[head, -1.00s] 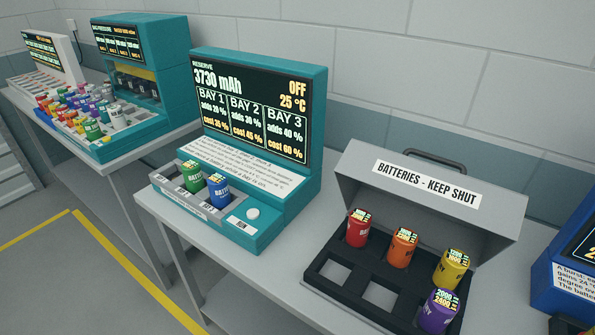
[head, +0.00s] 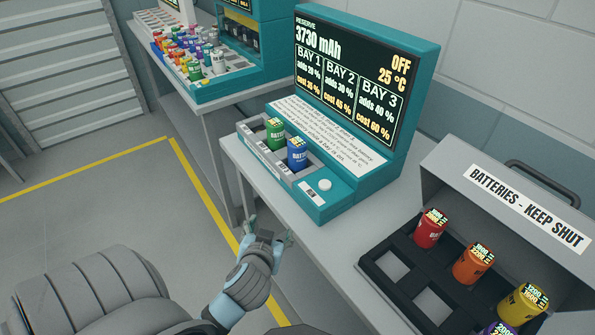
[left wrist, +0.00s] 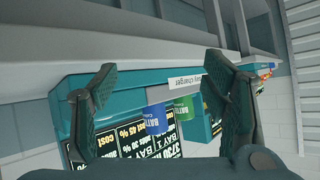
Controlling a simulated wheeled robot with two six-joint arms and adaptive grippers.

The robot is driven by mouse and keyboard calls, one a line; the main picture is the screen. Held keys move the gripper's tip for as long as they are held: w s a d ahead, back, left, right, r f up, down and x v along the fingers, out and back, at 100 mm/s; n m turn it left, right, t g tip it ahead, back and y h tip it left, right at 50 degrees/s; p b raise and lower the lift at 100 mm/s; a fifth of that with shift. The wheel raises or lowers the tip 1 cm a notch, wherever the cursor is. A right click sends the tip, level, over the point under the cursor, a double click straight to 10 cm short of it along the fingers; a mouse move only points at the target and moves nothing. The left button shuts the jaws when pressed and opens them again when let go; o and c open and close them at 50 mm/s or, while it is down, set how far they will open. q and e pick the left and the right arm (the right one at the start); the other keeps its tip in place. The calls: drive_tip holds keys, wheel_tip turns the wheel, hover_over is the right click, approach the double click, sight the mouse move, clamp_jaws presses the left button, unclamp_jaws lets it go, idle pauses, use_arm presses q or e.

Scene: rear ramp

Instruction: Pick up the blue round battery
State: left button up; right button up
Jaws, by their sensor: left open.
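The blue round battery (head: 297,154) stands upright in a bay of the teal charger (head: 352,188), beside the green battery (head: 275,135). My left gripper (head: 265,237) is open and empty, in front of the table edge and lower left of the blue battery, apart from it. In the left wrist view the blue battery (left wrist: 155,117) shows between the open fingers of the left gripper (left wrist: 160,90), with the green battery (left wrist: 185,107) beside it. The right gripper does not show.
An open grey battery case (head: 405,235) with red, orange, yellow and purple batteries stands to the right on the table. A second table at the back left holds a rack (head: 205,92) of several batteries. Yellow lines (head: 205,195) mark the open floor at left.

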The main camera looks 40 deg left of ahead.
sight(296, 154)
use_arm(q)
drive_tip(key=w+a+r+n+t+y, duration=0.1)
drive_tip(key=w+a+r+t+y, duration=0.1)
drive_tip(key=w+r+t, duration=0.5)
drive_tip(key=shift+g, duration=0.7)
drive_tip(key=x, duration=0.5)
drive_tip(key=r+x, duration=0.1)
drive_tip(key=x, duration=0.4)
drive_tip(key=d+p+x, duration=0.1)
drive_tip(key=x, duration=0.3)
drive_tip(key=shift+w+a+r, duration=0.1)
drive_tip(key=shift+w+r, duration=0.25)
drive_tip(key=shift+w, duration=0.35)
clamp_jaws()
drive_tip(key=shift+r, duration=0.1)
